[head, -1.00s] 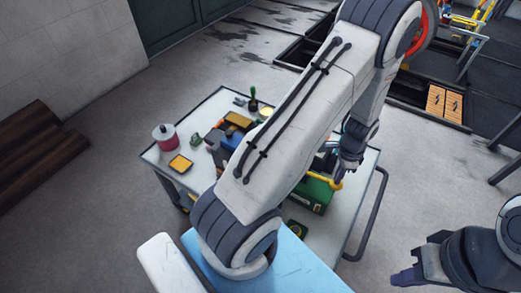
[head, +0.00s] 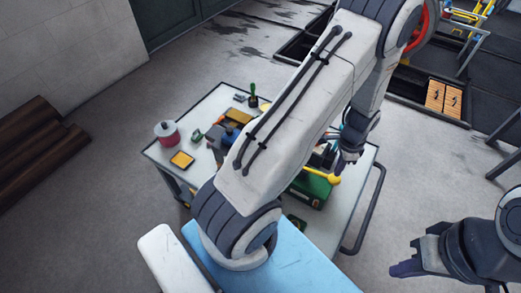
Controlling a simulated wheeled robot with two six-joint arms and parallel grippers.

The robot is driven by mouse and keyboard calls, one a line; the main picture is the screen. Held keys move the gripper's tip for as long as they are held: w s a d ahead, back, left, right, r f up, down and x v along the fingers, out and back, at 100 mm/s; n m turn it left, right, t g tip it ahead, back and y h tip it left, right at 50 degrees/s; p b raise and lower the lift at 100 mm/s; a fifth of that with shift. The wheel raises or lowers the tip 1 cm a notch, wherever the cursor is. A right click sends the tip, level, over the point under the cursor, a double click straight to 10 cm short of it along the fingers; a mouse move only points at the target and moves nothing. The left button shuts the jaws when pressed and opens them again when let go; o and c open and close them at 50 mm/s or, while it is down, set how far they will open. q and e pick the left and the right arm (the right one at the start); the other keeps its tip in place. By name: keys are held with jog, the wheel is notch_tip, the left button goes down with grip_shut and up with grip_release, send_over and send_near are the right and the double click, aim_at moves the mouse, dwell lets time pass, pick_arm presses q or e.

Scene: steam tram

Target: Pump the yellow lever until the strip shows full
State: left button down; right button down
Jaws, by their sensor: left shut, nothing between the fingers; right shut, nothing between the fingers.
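The yellow lever (head: 322,176) sticks out over a green box (head: 312,191) on the cart, its rounded end to the right. My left gripper (head: 341,170) is shut and empty, pointing down just above the lever's rounded end. I cannot tell whether it touches the lever. My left arm crosses the middle of the view and hides part of the box and the lever's far end. I cannot make out the strip. My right gripper (head: 398,270) is shut and empty, over the floor at the lower right, away from the cart.
Dark planks (head: 35,150) lie at the left.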

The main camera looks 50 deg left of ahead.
aim_at(334, 179)
pick_arm(q)
jog(key=shift+f+b, duration=2.1)
jog(key=shift+f, duration=0.9)
jog(key=shift+r+p, duration=2.6)
jog(key=shift+r, duration=0.45)
jog(key=shift+f, duration=0.15)
jog(key=shift+f+b, duration=2.25)
jog(key=shift+f, duration=0.7)
notch_tip(334, 179, up, 6)
jog(key=p, duration=0.5)
jog(key=shift+r, duration=0.1)
jog(key=shift+f, duration=0.2)
